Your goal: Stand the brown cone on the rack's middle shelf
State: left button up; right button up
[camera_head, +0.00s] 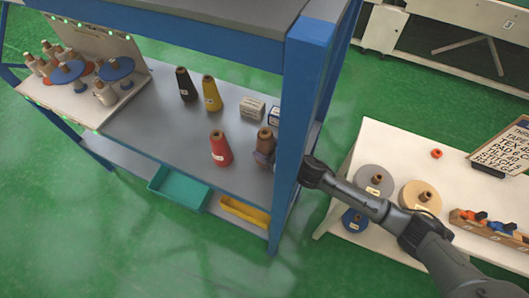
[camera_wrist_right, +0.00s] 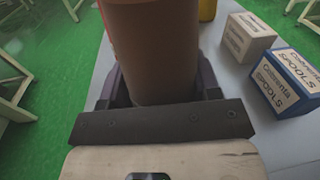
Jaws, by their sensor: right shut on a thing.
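The brown cone (camera_head: 266,138) is at the right end of the rack's middle shelf (camera_head: 160,130), just left of the blue post. In the right wrist view the brown cone (camera_wrist_right: 152,50) fills the upper middle, between the fingers. My right gripper (camera_head: 264,157) is shut on the cone; its arm reaches in behind the blue post, which hides part of it. The cone looks upright. Whether its base touches the shelf is hidden. My left gripper is not in view.
A red cone (camera_head: 220,148) stands close to the left. Black (camera_head: 186,84) and yellow (camera_head: 211,93) cones stand behind, near a pale box (camera_head: 252,108) and a blue-white box (camera_head: 274,116). The blue post (camera_head: 298,130) is close by. A white table (camera_head: 345,190) is at right.

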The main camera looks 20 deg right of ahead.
aim_at(265, 153)
jog(key=shift+f, duration=1.4)
jog(key=shift+f+b, duration=0.2)
jog(key=shift+b, duration=0.1)
jog(key=o, duration=1.1)
jog(key=shift+o, duration=0.2)
jog(key=shift+r, duration=0.1)
jog(key=shift+s, duration=0.2)
jog(key=v, duration=1.1)
jog(key=shift+s+d, duration=0.25)
jog(key=shift+d, duration=0.05)
